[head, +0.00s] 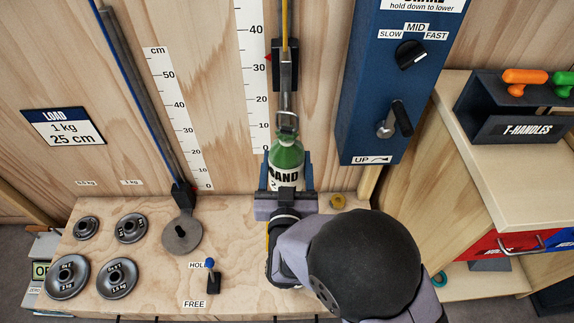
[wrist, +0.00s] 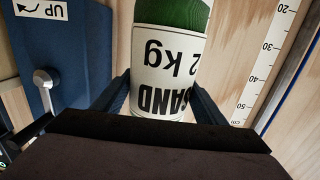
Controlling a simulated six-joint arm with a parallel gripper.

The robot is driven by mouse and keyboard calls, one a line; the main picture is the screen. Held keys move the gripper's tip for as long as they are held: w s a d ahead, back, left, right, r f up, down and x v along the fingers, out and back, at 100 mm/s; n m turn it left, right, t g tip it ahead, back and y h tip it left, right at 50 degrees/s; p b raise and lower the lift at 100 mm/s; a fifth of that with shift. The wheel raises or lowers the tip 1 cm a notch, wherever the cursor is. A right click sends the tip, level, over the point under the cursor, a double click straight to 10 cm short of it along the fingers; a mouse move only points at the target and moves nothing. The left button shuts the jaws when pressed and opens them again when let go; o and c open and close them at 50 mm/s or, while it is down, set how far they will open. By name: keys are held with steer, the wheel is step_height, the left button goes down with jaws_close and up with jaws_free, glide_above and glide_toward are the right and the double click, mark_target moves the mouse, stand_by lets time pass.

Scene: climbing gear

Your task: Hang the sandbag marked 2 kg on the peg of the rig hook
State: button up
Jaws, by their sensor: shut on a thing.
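The green sandbag (head: 287,156) has a white label reading SAND; in the wrist view its label (wrist: 168,75) reads SAND 2 kg, upside down. My gripper (head: 287,185) is shut on the sandbag, with a blue finger on each side of it. The sandbag is upright in front of the wall scale. The rig hook (head: 287,85) hangs from a yellow cord directly above the sandbag. A metal loop (head: 287,121) shows at the sandbag's top, at the hook's lower end. I cannot tell whether the loop is on the peg.
A blue winch panel (head: 398,75) with a knob and a crank stands right of the hook. Several weight discs (head: 117,278) lie on the bench at left, near a second hanging line with a round plate (head: 182,233). A small HOLD/FREE lever (head: 212,278) stands at the front.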

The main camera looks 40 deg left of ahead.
steer(key=shift+b+x, duration=0.6)
steer(key=shift+x, duration=2.2)
steer(key=shift+a, duration=0.25)
steer(key=o, duration=2.1)
steer(key=shift+o, duration=0.2)
steer(key=shift+v, duration=3.8)
steer(key=shift+f, duration=0.25)
